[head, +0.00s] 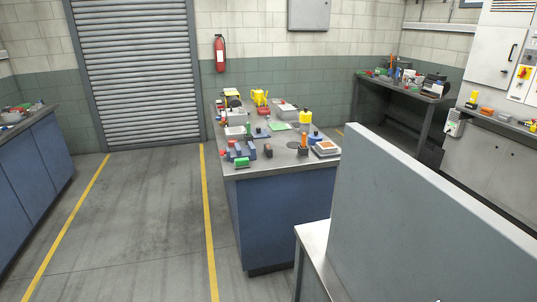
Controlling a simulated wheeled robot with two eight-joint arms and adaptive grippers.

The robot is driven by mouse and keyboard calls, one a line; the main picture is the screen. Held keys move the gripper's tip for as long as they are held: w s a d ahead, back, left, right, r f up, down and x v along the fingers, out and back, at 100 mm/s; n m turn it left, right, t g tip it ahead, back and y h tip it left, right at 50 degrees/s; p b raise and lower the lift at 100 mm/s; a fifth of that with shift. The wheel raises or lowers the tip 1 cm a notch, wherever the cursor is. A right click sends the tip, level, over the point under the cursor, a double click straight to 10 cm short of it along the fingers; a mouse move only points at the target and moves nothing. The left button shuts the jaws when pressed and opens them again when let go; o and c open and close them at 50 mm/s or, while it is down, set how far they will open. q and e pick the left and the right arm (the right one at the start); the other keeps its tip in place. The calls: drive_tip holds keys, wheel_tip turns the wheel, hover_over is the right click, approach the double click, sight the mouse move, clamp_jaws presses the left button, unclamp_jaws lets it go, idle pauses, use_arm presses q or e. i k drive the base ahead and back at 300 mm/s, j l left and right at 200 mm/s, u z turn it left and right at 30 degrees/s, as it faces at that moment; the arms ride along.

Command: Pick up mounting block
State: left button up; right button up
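A central workbench (285,178) with a blue cabinet body and a grey top carries many small parts. I cannot tell which of them is the mounting block; they are too small. Near its front left corner are a blue part (240,151), a green block (242,162) and a small dark block (268,151). Yellow parts (260,97) stand toward the back. Neither of my grippers shows in the head view.
A large grey panel (420,210) stands close at the right front, beside a metal-edged surface (312,262). Side benches stand left (38,150) and back right (405,92). Open floor (140,220) lies left of the central workbench, before a shutter door (135,75).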

sight(267, 149)
drive_tip(key=i+j+z, duration=0.25)
drive_tip(key=i+j, duration=1.95)
